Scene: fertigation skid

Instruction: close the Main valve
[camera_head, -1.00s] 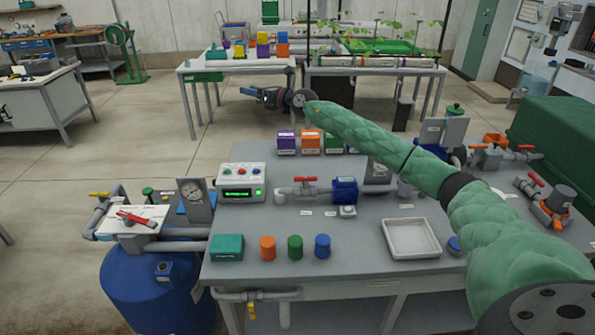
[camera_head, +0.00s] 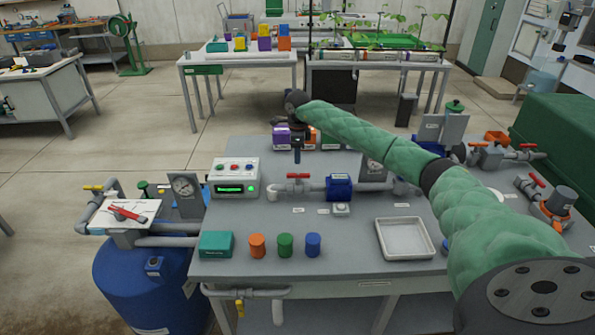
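Several valves show, and their small labels are too small to read, so I cannot tell which is the Main valve. One red-handled valve (camera_head: 299,178) sits on the pipe in the middle of the bench, left of a blue block, its handle lying across along the pipe. My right gripper (camera_head: 297,157) points down behind and above this valve, apart from it, in front of the purple and orange boxes. Its fingers are small and dark, and their opening is unclear. Other red-handled valves are at the right (camera_head: 480,146), (camera_head: 537,180). My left gripper is out of view.
A control box (camera_head: 234,178) with a green display stands left of the middle valve. A gauge (camera_head: 185,187) and a blue drum (camera_head: 150,285) are further left. A white tray (camera_head: 405,238) and coloured cylinders (camera_head: 285,245) lie along the front. My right arm crosses above the bench's right side.

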